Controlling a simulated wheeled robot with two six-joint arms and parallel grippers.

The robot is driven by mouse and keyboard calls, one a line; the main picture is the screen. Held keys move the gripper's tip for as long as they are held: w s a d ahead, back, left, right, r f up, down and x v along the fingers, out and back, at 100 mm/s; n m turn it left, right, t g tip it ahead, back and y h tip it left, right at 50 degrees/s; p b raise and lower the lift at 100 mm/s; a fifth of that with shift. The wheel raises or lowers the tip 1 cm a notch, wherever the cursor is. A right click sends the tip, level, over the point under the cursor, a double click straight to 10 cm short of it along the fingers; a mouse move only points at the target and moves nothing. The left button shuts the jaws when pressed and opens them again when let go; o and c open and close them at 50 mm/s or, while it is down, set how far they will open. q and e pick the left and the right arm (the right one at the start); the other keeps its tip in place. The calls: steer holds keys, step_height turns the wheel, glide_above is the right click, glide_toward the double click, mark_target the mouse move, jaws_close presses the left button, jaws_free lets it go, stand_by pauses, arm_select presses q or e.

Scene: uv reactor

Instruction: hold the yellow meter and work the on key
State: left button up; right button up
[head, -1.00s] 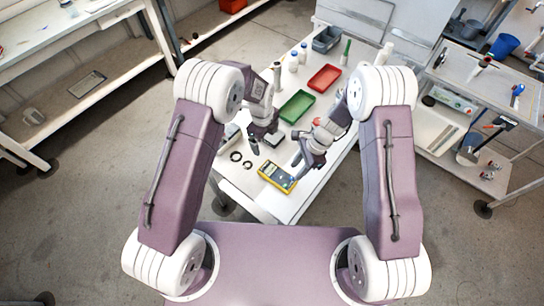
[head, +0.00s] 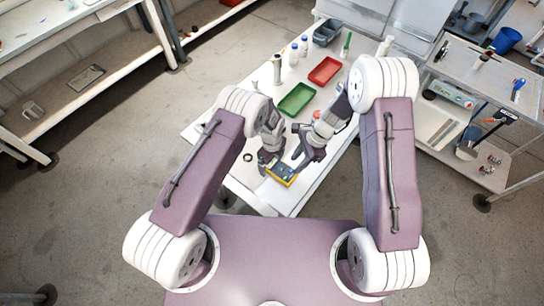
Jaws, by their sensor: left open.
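The yellow meter (head: 286,180) lies on the near part of the white table, its dark face partly covered by my grippers. My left gripper (head: 267,167) is open at the meter's left end, close to it; I cannot tell whether it touches. My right gripper (head: 299,156) is just above the meter's far right side. Its fingers are small and dark here, so their opening is unclear. The on key is too small to make out.
On the white table (head: 292,203) stand a green tray (head: 297,99), a red tray (head: 325,71), a grey bin (head: 327,33) and several bottles. A black ring (head: 248,157) lies left of the meter. The table's near corner is clear.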

arm_select(q)
steer(key=shift+f, duration=0.1)
steer(key=c, duration=1.5)
steer(key=shift+c, duration=1.2)
arm_select(e)
steer(key=shift+c, duration=0.9)
jaws_close()
